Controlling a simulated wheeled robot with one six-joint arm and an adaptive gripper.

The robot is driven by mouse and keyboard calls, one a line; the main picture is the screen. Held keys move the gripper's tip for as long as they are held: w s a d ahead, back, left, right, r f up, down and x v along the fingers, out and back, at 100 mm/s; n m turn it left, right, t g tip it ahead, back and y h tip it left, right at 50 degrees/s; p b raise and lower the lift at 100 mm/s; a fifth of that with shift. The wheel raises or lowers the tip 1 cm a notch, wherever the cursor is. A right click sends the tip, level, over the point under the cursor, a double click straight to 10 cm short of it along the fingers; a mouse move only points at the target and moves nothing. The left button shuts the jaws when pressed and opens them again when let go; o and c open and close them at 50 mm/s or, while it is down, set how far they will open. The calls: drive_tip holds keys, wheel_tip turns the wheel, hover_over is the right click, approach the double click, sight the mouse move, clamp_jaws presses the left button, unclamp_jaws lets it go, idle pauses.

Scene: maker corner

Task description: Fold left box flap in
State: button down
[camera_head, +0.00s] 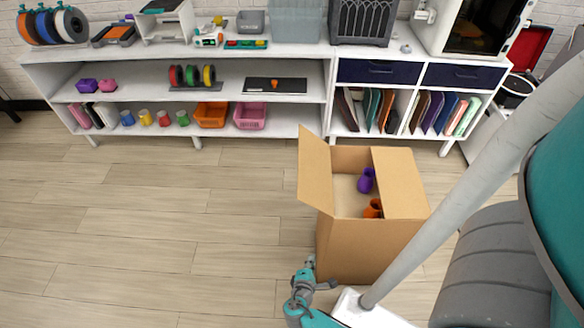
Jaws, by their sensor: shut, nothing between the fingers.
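A cardboard box (360,250) stands open on the floor at centre right. Its left flap (316,170) stands up and leans outward to the left, above the left edge of the opening. Its right flap (400,183) lies folded in over the right side of the opening. Inside are a purple object (366,180) and an orange object (373,209), both partly hidden. My gripper (310,264) is at the bottom, low beside the front left corner of the box and below the left flap. It is shut and empty; I cannot tell whether it touches the box.
A white shelf unit (262,67) with bins, spools and books runs along the wall behind the box. A white cabinet with dark blue drawers (380,71) stands just behind the box. The wooden floor (150,220) left of the box is clear. My own body fills the right side.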

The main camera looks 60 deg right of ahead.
drive_tip(key=w+d+r+m+g+h, duration=0.1)
drive_tip(key=w+d+r+g+h, duration=0.15)
drive_tip(key=w+r+h, duration=0.55)
drive_tip(key=w+d+r+m+g+h, duration=0.1)
drive_tip(key=w+r+g+h, duration=0.25)
drive_tip(key=w+r, duration=0.85)
drive_tip(key=s+d+r+t, duration=0.1)
drive_tip(key=s+d+r, duration=0.2)
drive_tip(key=d+r, duration=0.5)
drive_tip(key=shift+s+d+r+h, duration=0.35)
drive_tip(key=shift+d, duration=0.45)
drive_tip(key=shift+r, duration=0.1)
